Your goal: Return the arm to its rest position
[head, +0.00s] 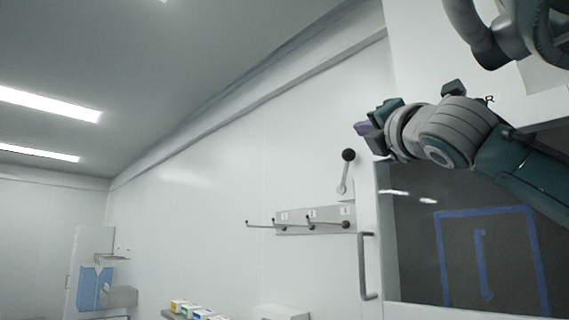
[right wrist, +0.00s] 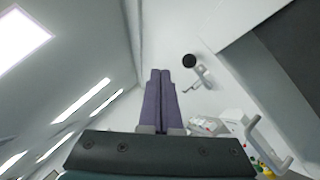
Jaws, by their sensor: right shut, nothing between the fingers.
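My right arm comes in from the right edge of the head view. It is raised high, in front of the white machine and its dark window. My right gripper (head: 366,131) points to the left, near the black-knobbed lever. In the right wrist view its two purple fingers (right wrist: 160,76) lie side by side, shut, with nothing between them. My left gripper is not in view.
A lever with a black knob (head: 348,156) sticks out near my right gripper. Below it are a hook rail (head: 315,220) and a door handle (head: 367,266). The dark window (head: 410,235) is at right. Small boxes (head: 190,310) stand at the bottom. The room's left side is open.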

